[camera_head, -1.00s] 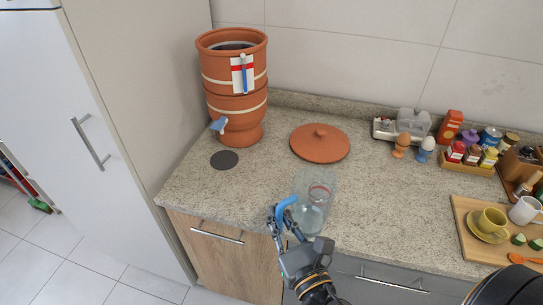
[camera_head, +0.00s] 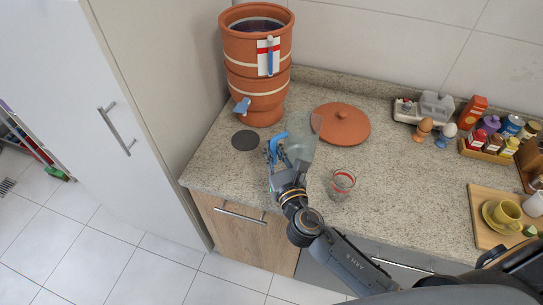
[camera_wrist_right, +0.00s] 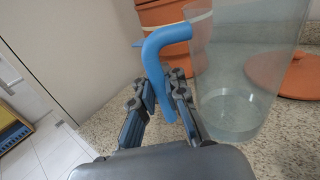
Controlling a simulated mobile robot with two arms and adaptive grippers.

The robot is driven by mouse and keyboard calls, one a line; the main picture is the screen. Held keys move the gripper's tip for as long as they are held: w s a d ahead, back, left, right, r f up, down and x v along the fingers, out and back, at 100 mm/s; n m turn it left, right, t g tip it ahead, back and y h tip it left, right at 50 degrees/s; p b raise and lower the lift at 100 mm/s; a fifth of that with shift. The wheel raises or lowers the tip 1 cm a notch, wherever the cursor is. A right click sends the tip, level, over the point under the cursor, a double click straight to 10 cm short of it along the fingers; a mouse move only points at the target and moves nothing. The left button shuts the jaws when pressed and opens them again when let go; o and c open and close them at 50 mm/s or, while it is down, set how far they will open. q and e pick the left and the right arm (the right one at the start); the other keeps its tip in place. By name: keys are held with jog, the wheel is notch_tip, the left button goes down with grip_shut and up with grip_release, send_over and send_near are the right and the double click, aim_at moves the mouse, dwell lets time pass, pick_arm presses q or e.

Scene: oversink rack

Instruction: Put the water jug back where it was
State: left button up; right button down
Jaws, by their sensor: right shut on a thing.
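The water jug is clear with a bent blue handle; it shows in the head view (camera_head: 303,148) and the wrist view (camera_wrist_right: 245,60). My right gripper (camera_head: 271,158) is shut on the blue handle (camera_wrist_right: 163,42), with the jug body to the right of the fingers. The jug is over the counter, right of the dark round mat (camera_head: 245,140); I cannot tell how far it is above the surface. It partly covers the terracotta lid behind it. My left gripper is not in view.
A terracotta water filter (camera_head: 257,75) with a blue tap stands behind the mat. The terracotta lid (camera_head: 341,124) lies to its right. A glass with a red band (camera_head: 341,184) stands near the front edge. Spice jars (camera_head: 490,140) and a wooden board (camera_head: 480,215) are at right.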

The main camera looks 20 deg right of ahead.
jog(key=shift+w+d+f, duration=0.1)
jog(key=shift+w+f, duration=0.75)
jog(key=shift+f, duration=0.1)
jog(key=shift+w+f, duration=0.15)
jog(key=f+b, duration=0.2)
jog(key=f, duration=0.1)
jog(key=shift+w+f, duration=0.15)
jog(key=shift+w, duration=0.05)
jog(key=shift+f, duration=0.15)
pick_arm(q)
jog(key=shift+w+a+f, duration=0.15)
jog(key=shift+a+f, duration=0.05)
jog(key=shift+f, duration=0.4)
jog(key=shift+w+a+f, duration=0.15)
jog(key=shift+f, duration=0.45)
pick_arm(e)
jog(key=shift+f, duration=0.1)
jog(key=c, duration=1.4)
grip_release()
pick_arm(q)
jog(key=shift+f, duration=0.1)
